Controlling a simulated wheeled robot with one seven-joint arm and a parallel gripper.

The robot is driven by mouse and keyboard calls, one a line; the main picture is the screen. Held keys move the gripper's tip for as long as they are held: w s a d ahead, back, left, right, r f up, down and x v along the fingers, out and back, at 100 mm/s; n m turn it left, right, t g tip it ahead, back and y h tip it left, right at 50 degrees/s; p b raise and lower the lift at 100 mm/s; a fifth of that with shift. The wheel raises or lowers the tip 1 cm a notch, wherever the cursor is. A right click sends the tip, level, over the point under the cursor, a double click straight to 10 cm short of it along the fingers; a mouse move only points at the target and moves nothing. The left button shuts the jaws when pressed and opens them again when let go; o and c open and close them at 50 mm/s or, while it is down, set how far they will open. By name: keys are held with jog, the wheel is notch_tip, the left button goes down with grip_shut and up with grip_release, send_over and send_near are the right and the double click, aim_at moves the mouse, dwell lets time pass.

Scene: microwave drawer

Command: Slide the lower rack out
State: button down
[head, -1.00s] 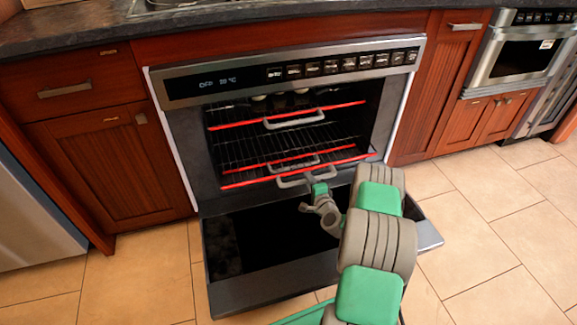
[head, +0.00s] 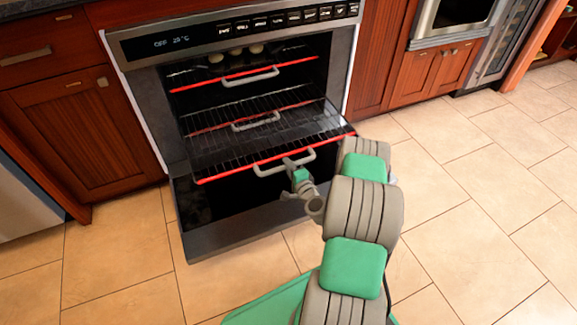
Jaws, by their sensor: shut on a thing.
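The oven (head: 340,75) stands with its door (head: 225,238) folded down. The lower rack (head: 225,163) sticks partway out over the open door, with a red front edge and a grey handle (head: 268,172) at its front. My gripper (head: 293,165) is at the middle of that handle and shut on it; its fingertips are small and partly hidden in this view. The upper rack (head: 217,85), also red-edged with its own handle, sits inside the oven.
Wooden cabinets (head: 82,125) flank the oven on the left and right. A microwave (head: 453,14) is at the upper right. The tiled floor (head: 470,220) in front and to the right is clear.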

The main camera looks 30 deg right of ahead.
jog(key=shift+d, duration=0.15)
jog(key=c, duration=1.6)
grip_release()
jog(key=shift+o, duration=1.3)
jog(key=shift+w, duration=0.1)
jog(key=p+v, duration=0.2)
jog(key=v, duration=0.5)
jog(key=shift+s, duration=0.4)
jog(key=shift+r, duration=0.1)
